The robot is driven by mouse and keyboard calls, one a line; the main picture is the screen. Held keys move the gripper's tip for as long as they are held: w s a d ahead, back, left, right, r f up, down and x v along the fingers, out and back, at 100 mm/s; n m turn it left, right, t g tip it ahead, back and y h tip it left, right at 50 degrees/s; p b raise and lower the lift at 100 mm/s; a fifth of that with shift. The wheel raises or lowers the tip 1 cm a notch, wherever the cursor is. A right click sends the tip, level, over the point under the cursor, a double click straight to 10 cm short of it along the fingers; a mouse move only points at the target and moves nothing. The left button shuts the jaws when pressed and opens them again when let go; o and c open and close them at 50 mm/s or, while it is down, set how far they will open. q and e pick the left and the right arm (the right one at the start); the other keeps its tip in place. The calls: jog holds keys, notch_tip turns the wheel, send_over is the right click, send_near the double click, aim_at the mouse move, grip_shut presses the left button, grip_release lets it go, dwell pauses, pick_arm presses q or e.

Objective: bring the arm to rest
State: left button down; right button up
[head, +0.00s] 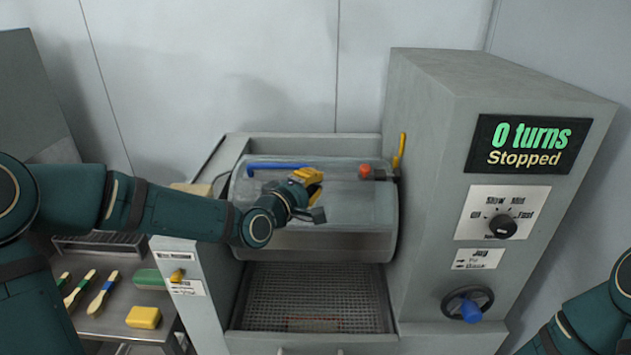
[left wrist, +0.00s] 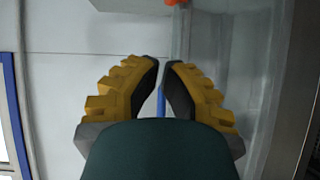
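My left arm comes in from the left, and its left gripper (head: 316,190) hangs in front of the clear drum cover (head: 355,205) of the grey machine. In the left wrist view the gripper's two yellow fingers (left wrist: 162,66) curve in until their dark tips almost meet. Only a thin gap shows between the tips, and nothing is held. A blue bar (head: 262,168) lies along the cover's top, just behind the gripper. Part of my right arm shows at the lower right, but its gripper is out of view.
The control housing (head: 425,140) stands right of the drum, its display (head: 530,143) reading "0 turns Stopped". It carries a black dial (head: 502,227) and a handwheel (head: 468,304). A yellow lever (head: 400,150) stands up beside the drum. Brushes and a yellow sponge (head: 143,317) lie on the left side table.

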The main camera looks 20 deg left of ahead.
pick_arm(q)
jog(key=s+d+f+m+g, duration=0.1)
jog(key=s+d+f+g, duration=0.15)
jog(key=f, duration=0.55)
jog(key=s+d+f+m+g, duration=0.1)
jog(key=d+f+m+g, duration=0.15)
jog(key=f, duration=0.45)
jog(key=s+d+f+m+g, duration=0.2)
jog(key=s+f+m+g, duration=0.2)
jog(key=s+f, duration=0.7)
jog(key=s+d+f+m+g+y+b, duration=0.1)
jog(key=s+f+m+g, duration=0.3)
jog(key=s+f, duration=0.7)
notch_tip(320, 180, down, 2)
jog(key=shift+d+f+g+y, duration=0.25)
jog(key=shift+d+g, duration=0.2)
jog(key=shift+g, duration=0.35)
